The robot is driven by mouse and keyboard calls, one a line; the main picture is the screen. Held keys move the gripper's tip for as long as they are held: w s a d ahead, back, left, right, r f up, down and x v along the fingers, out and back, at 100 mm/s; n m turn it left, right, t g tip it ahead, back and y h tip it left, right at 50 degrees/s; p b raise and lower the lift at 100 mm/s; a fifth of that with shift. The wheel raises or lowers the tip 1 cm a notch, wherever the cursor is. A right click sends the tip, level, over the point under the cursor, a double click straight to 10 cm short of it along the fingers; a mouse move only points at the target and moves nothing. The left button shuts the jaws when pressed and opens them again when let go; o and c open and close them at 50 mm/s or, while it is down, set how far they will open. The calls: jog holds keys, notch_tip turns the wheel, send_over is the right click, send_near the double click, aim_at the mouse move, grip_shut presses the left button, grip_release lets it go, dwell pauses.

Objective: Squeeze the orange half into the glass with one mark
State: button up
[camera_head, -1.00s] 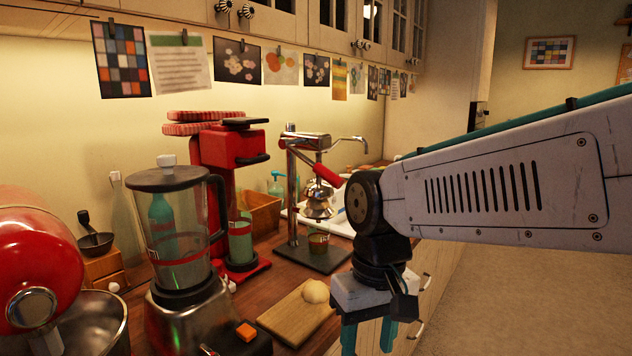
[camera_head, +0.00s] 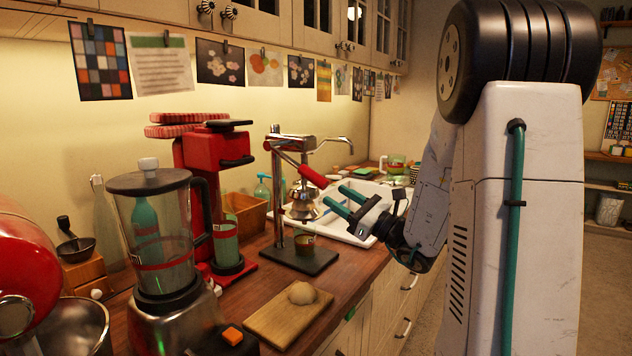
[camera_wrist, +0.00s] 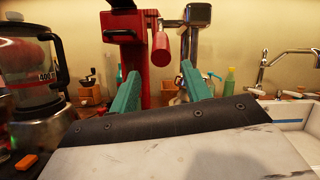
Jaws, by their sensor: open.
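My gripper (camera_head: 333,197) is open and empty, pointing level toward the chrome lever press (camera_head: 277,195). Its teal fingers also show in the wrist view (camera_wrist: 159,72). No orange half is clearly visible; anything inside the press is hidden.
A red machine (camera_head: 205,165) holding a tall glass (camera_head: 226,242) and a blender (camera_head: 160,230) stand left of the press. A cutting board (camera_head: 275,322) with a pale rounded lump (camera_head: 302,292) lies in front. The sink (camera_head: 375,190) is behind.

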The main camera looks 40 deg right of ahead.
aim_at(318, 179)
jog(key=x, duration=0.7)
jog(key=shift+w+r, duration=0.3)
jog(key=shift+r, duration=0.15)
grip_shut()
jog(key=shift+r, duration=0.1)
